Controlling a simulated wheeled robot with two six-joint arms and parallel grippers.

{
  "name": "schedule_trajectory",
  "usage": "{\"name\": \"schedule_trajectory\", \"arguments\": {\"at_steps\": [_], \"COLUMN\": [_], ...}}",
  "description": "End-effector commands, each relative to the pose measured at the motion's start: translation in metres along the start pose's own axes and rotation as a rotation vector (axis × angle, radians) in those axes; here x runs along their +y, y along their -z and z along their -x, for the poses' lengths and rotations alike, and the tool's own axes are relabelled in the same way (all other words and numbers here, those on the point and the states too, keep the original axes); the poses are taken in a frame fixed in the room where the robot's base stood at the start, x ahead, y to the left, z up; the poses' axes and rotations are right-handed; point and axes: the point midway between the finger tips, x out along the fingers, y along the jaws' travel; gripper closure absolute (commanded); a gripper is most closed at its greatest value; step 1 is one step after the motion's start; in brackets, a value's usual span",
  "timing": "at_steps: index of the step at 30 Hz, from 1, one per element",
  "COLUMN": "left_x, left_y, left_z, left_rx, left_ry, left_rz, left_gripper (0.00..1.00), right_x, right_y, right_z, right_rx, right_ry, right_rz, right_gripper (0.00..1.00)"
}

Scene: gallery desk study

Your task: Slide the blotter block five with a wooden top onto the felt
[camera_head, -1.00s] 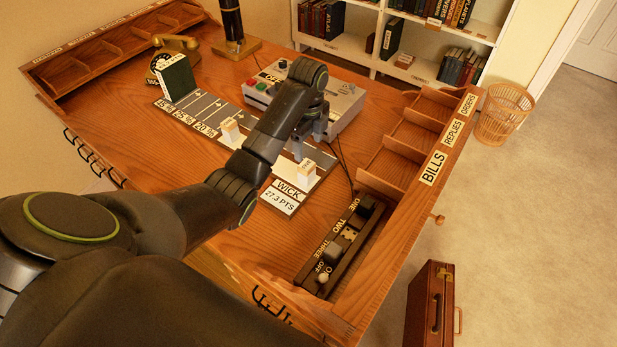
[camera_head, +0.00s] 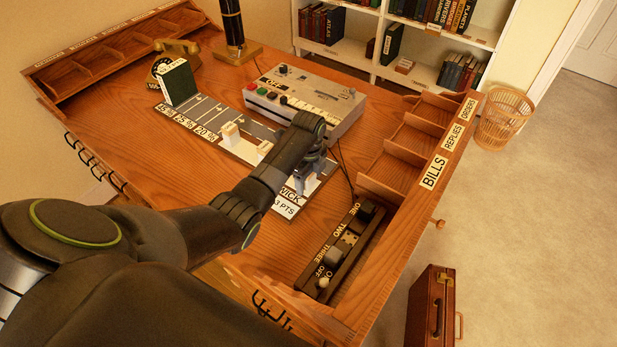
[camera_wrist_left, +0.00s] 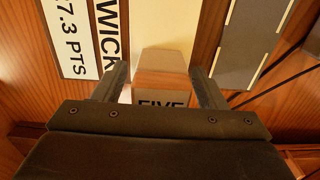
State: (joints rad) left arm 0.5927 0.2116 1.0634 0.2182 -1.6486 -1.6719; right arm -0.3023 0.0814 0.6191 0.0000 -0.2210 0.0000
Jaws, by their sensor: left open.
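The blotter block five (camera_wrist_left: 162,82) has a wooden-looking top and the word FIVE on its near side. In the left wrist view it stands between the fingers of my left gripper (camera_wrist_left: 160,76), which is open around it. In the head view my left gripper (camera_head: 309,178) is low over the right part of the marked board and mostly hides this block. A cream strip (camera_wrist_left: 165,25) lies beyond the block, and a dark grey strip (camera_wrist_left: 250,40) lies to its right. I cannot tell which surface is the felt. My right gripper is not in view.
Another pale block (camera_head: 230,134) stands on the board further left. A grey control box (camera_head: 305,98) with buttons stands behind. A switch strip (camera_head: 345,247) lies at the right, beside wooden compartments (camera_head: 410,150). A WICK label (camera_wrist_left: 68,35) lies left of the block.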

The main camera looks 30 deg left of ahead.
Motion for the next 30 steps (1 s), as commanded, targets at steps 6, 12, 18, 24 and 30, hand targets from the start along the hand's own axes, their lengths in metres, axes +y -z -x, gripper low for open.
{"name": "schedule_trajectory", "arguments": {"at_steps": [6, 12, 18, 24, 30], "left_x": [0.0001, 0.0001, 0.0, 0.0001, 0.0002], "left_y": [0.0, 0.0, -0.0001, -0.0001, 0.0], "left_z": [0.0002, 0.0003, 0.0008, 0.0027, 0.0043], "left_rx": [0.0, 0.0, 0.0, 0.0, 0.0], "left_ry": [0.0, -0.001, -0.001, -0.001, -0.002], "left_rz": [0.0, 0.0, 0.001, 0.001, 0.0], "left_gripper": [0.48, 0.74, 0.84, 0.84, 0.84], "right_x": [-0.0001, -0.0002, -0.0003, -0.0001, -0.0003], "right_y": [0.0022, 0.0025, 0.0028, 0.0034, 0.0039], "right_z": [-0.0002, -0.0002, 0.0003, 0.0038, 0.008], "right_rx": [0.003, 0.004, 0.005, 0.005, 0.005], "right_ry": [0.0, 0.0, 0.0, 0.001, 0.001], "right_rz": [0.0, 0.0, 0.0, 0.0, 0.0], "right_gripper": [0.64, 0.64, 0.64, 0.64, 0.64]}}
